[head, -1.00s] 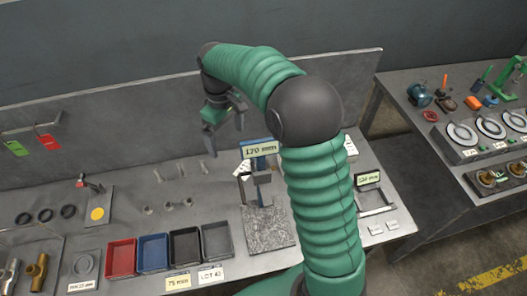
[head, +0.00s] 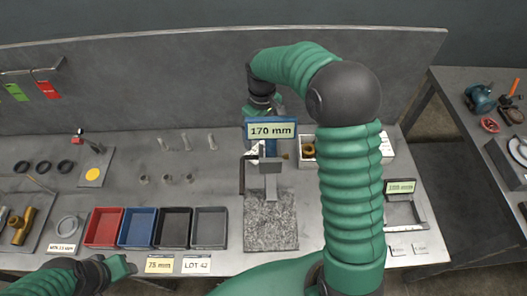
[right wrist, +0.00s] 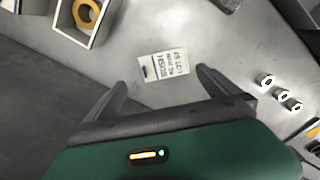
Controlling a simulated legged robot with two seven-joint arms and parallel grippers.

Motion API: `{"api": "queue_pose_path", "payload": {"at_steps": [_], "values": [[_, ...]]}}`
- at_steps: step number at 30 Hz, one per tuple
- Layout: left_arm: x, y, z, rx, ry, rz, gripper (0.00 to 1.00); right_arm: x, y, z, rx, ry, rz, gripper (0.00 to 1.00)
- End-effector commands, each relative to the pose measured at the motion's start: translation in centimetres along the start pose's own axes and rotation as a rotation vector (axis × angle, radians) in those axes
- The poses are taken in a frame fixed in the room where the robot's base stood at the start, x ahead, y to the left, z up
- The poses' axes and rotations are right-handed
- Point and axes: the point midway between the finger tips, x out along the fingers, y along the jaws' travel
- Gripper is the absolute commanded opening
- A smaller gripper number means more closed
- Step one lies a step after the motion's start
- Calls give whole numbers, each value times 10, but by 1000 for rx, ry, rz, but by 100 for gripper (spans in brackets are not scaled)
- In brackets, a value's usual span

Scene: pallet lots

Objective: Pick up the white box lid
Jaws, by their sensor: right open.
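I cannot pick out a white box lid for certain. A white box (head: 307,158) with a brass-coloured ring inside stands behind my right arm, partly hidden by it. It shows with its yellow ring at the upper left of the right wrist view (right wrist: 72,38). My right gripper (right wrist: 162,78) is open and empty above the grey bench, pointing towards a small white printed card (right wrist: 164,66). In the head view it is mostly hidden behind the 170 mm display. My left gripper (head: 122,267) is at the bench's front edge; its jaw opening is unclear.
The height gauge with its 170 mm display (head: 271,130) stands on a granite plate (head: 270,225), close to my right arm. Red (head: 104,228), blue (head: 138,228), black and grey bins line the front. Small metal parts (head: 165,179) lie behind them. A second table (head: 455,120) is at right.

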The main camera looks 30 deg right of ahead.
Motion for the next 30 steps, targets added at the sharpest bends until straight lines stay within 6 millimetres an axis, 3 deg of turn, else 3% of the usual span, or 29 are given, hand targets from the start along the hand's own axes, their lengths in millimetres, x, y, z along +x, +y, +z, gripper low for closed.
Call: {"api": "queue_pose_path", "payload": {"at_steps": [1,7,15,22,30], "values": [[3,0,1,0,0,0,45,12,-2,0,-2,-3,-1,100],[5,0,1,-1,0,0,45,34,-2,0,-2,-1,-1,100],[10,0,2,-1,0,0,45,79,3,-1,-3,-1,-2,100],[10,0,2,-1,0,0,45,81,3,-1,-2,1,0,100],[10,0,2,-1,0,0,45,80,2,-2,-2,1,0,66]]}}
